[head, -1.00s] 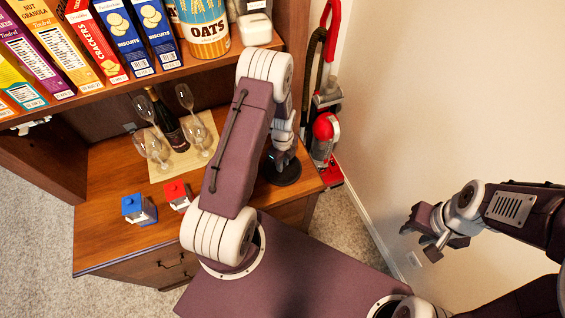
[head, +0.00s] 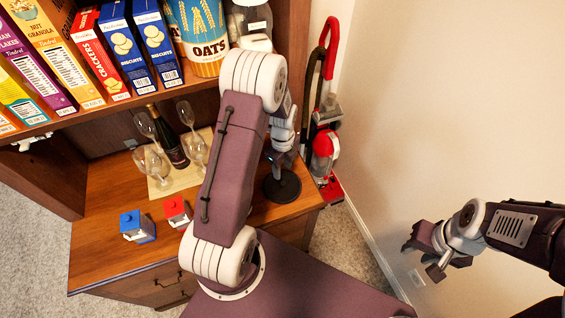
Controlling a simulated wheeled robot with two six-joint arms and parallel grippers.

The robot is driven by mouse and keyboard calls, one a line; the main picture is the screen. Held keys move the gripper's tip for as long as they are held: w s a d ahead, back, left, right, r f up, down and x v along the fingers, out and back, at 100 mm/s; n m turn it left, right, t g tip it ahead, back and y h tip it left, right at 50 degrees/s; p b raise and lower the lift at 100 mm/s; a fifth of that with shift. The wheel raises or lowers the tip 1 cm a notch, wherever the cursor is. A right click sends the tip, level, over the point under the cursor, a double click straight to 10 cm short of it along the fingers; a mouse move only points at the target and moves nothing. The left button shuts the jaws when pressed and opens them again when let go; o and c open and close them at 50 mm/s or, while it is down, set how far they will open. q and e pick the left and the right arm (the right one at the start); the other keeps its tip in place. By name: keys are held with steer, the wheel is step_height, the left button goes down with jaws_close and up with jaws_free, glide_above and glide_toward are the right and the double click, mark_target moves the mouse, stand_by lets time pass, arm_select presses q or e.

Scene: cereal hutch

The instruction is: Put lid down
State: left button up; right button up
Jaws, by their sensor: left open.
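A dark round disc (head: 282,189), which looks like the lid, lies flat at the right end of the wooden counter. My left gripper (head: 281,165) is directly above it, pointing down, with its fingers apart. The fingertips are small and dark, and I cannot tell whether they still touch the disc. My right gripper (head: 423,258) is empty, with its fingers spread, out to the right in front of the wall.
On the counter (head: 100,235) are a blue-topped box (head: 137,227), a red-topped box (head: 177,211), several wine glasses (head: 153,165) and a dark bottle (head: 168,140). Cereal boxes and an oats canister (head: 200,40) fill the shelf above. A red vacuum (head: 323,150) stands right of the counter.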

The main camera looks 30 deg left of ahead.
arm_select(q)
steer(key=s+d+r+n, duration=0.3)
steer(key=s+r+n, duration=0.2)
steer(key=n, duration=0.5)
steer(key=s+d+r+n+t, duration=0.1)
steer(key=s+d+r+n, duration=0.3)
steer(key=s+n, duration=0.3)
steer(key=r+n, duration=0.1)
steer(key=n, duration=0.2)
steer(key=shift+s+d+r+n, duration=0.2)
steer(key=shift+s+r+n, duration=0.1)
steer(key=shift+s+r, duration=0.1)
